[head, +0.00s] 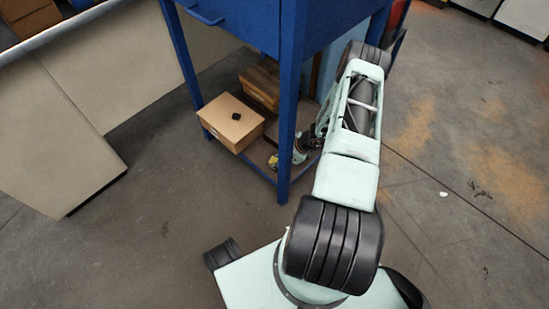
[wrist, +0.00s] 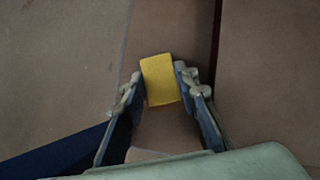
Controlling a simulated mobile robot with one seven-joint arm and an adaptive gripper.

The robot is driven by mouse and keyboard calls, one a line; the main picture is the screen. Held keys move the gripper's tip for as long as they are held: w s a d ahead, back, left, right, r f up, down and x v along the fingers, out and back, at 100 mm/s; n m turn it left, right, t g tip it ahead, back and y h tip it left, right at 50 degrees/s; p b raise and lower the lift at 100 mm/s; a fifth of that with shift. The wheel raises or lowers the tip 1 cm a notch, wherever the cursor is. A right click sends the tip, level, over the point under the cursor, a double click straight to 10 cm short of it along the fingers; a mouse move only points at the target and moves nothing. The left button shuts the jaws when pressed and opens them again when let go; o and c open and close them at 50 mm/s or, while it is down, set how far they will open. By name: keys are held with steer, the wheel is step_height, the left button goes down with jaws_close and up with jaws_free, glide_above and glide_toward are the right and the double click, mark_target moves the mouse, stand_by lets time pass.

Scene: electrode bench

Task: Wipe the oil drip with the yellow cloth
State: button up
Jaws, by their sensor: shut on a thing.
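The yellow cloth (wrist: 161,86) shows as a small folded block between the fingertips of my gripper (wrist: 160,80) in the wrist view. My gripper is shut on it, with a finger at each side. The cloth is over a brown, flat surface; I cannot tell whether it touches it. In the head view my arm reaches down to the lower shelf (head: 262,163) of a blue bench, and my gripper (head: 284,160) is low there, partly hidden by the bench leg. I cannot make out the oil drip in either view.
A cardboard box (head: 228,124) with a small black object (head: 236,116) on top stands on the shelf, left of my gripper. A darker brown box (head: 262,84) is behind it. The blue front leg (head: 288,120) stands close to my arm. The floor at right is open.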

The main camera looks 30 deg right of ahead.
steer(key=shift+s+d+f, duration=0.1)
steer(key=shift+s+d, duration=0.1)
steer(key=shift+s, duration=0.3)
steer(key=shift+s+d+f, duration=0.1)
steer(key=shift+s+d, duration=0.05)
steer(key=shift+s, duration=0.3)
steer(key=shift+s+d+r+p, duration=0.1)
steer(key=shift+s+d+p, duration=0.2)
steer(key=shift+s, duration=0.6)
steer(key=shift+s+d+r+p, duration=0.1)
steer(key=shift+s+d+p, duration=0.15)
steer(key=shift+s, duration=0.6)
steer(key=shift+w+a+f+b, duration=0.1)
steer(key=shift+w+a+b, duration=0.3)
steer(key=shift+w, duration=0.4)
steer(key=shift+w+a+f+b, duration=0.1)
steer(key=shift+w+a+b, duration=0.25)
steer(key=shift+w, duration=0.45)
steer(key=shift+w+a+r, duration=0.1)
steer(key=shift+w+a, duration=0.1)
steer(key=shift+w, duration=0.55)
steer(key=shift+w+a+r, duration=0.1)
steer(key=shift+w+a, duration=0.05)
steer(key=shift+w, duration=0.55)
steer(key=shift+w+a+r, duration=0.1)
steer(key=shift+w+a, duration=0.1)
steer(key=shift+w, duration=0.55)
steer(key=shift+r+p, duration=2.05)
steer(key=shift+r, duration=0.95)
